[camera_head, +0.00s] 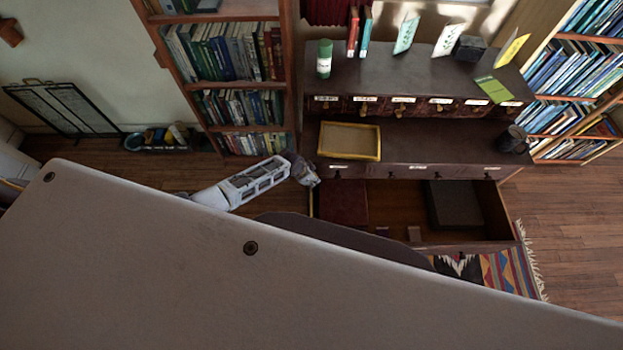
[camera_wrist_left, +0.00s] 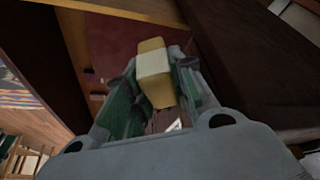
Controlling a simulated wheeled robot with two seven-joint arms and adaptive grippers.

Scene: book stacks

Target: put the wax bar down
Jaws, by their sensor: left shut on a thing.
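The wax bar (camera_wrist_left: 155,72) is a pale yellow block in the left wrist view. My left gripper (camera_wrist_left: 150,85) is shut on it, with a green-lined finger on each side. In the head view, my left gripper (camera_head: 305,172) is at the left end of the cabinet's open drawer (camera_head: 392,222). I cannot make out the bar there. In the left wrist view, a dark red flat thing (camera_wrist_left: 118,42) lies behind the bar; I cannot tell the gap between them. My right gripper is not in view.
The drawer also holds a dark box (camera_head: 455,204) at its right. A yellow-rimmed tray (camera_head: 349,141) and a dark mug (camera_head: 512,140) stand on the cabinet ledge. A bookcase (camera_head: 287,60) stands left of the cabinet. A patterned rug (camera_head: 508,270) lies in front.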

